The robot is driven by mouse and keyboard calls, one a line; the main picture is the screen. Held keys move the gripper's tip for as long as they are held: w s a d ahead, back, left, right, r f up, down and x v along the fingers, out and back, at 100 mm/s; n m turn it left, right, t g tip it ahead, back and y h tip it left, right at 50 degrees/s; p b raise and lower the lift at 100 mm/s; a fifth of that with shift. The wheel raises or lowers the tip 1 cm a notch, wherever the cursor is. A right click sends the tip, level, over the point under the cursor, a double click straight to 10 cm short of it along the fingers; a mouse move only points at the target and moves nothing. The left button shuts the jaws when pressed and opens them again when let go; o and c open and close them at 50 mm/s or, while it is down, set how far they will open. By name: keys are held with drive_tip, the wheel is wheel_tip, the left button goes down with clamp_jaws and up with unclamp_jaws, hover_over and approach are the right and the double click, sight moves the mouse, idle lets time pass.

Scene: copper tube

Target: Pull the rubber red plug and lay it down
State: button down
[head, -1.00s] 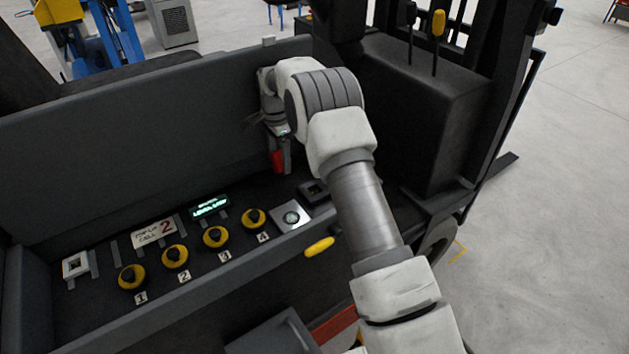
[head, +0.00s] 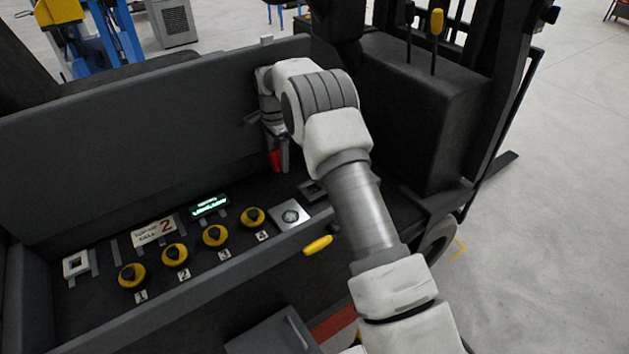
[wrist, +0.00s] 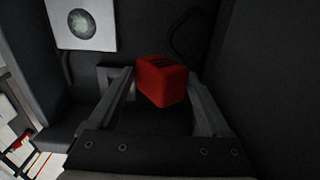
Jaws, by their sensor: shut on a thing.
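The red plug (head: 275,161) is a small block that hangs from my gripper (head: 278,157) above the black panel, near its back wall. In the wrist view the plug (wrist: 162,82) is between the two fingers of my gripper (wrist: 162,95), with dark slots on its top face. My gripper is shut on it. A dark square socket frame (head: 313,190) sits on the panel to the right of and below the plug, apart from it. In the wrist view a grey frame (wrist: 103,72) shows partly behind the left finger.
The back wall (head: 150,130) stands close to my gripper.

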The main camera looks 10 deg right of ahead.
drive_tip(key=shift+w+a+r, duration=0.1)
drive_tip(key=shift+a, duration=0.35)
drive_tip(key=shift+a+f+b, duration=0.1)
drive_tip(key=shift+f+b, duration=0.5)
drive_tip(key=shift+f, duration=0.55)
drive_tip(key=shift+d+f+b, duration=0.2)
drive_tip(key=shift+f+b, duration=0.3)
drive_tip(key=shift+f, duration=0.4)
drive_tip(key=shift+d+f+b, duration=0.2)
drive_tip(key=shift+f+b, duration=0.3)
drive_tip(key=shift+f, duration=0.4)
drive_tip(key=shift+f+b, duration=0.35)
drive_tip(key=shift+f, duration=0.2)
unclamp_jaws()
drive_tip(key=shift+f, duration=0.1)
